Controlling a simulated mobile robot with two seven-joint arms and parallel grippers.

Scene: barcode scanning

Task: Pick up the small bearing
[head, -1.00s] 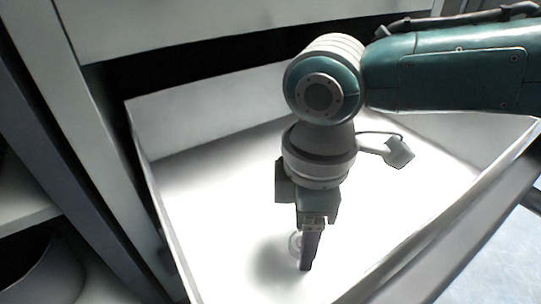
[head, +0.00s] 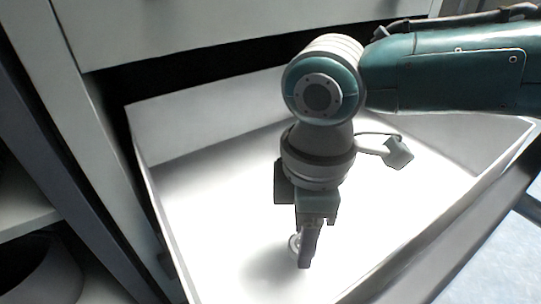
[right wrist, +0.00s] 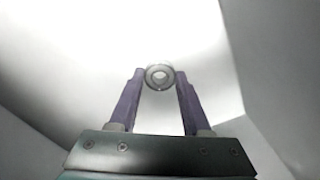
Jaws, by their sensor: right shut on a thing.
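The small bearing (right wrist: 160,77) is a grey metal ring with a hole in its middle. In the right wrist view it sits between the two fingertips of my right gripper (right wrist: 160,82), which is shut on it. In the head view part of the bearing (head: 294,243) shows at the left side of the right gripper's fingers (head: 307,255); the fingers hide the rest of it. The gripper points down inside the white open drawer (head: 205,215). I cannot tell how far the bearing is above the drawer floor. My left gripper does not show.
The drawer walls (head: 215,112) stand around the gripper at the back and sides. The cabinet front (head: 200,30) is behind the drawer. A shelf (head: 25,205) with a dark round object (head: 40,270) is at the far left. The drawer floor looks otherwise bare.

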